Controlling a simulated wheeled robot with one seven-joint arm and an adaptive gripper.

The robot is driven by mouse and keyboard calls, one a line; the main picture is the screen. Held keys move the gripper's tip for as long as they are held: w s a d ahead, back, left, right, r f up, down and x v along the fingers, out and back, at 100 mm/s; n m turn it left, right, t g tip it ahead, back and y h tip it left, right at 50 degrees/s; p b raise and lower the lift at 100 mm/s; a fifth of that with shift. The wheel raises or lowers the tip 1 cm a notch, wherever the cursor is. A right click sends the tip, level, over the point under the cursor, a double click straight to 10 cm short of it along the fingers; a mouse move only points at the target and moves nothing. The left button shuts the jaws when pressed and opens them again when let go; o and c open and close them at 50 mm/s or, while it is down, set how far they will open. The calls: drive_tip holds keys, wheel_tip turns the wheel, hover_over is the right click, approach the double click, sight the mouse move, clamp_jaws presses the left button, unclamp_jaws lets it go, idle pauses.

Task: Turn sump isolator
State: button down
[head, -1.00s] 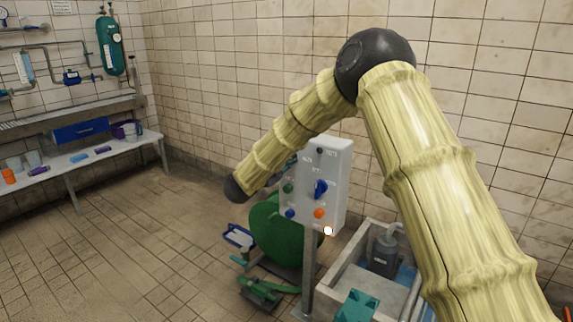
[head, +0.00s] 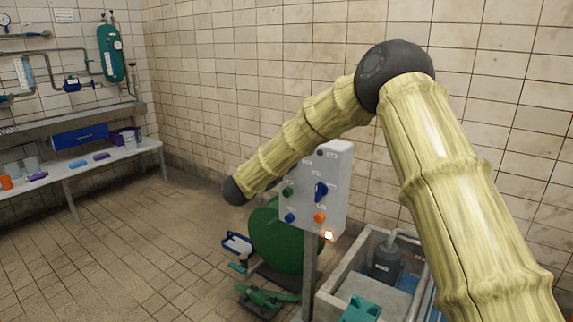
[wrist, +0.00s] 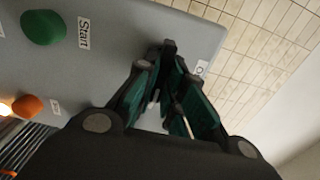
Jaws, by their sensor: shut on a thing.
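A green button marked Start (wrist: 43,27) and an orange button (wrist: 28,107) lie to the left, clear of the fingers.
An open concrete sump (head: 335,277) with a dark pump (head: 385,262) lies right of the post. A green round body (head: 270,235) stands behind it. A bench (head: 110,165) with small items is at the left.

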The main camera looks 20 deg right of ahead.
drive_tip(key=c, duration=1.5)
unclamp_jaws()
drive_tip(key=v, duration=1.2)
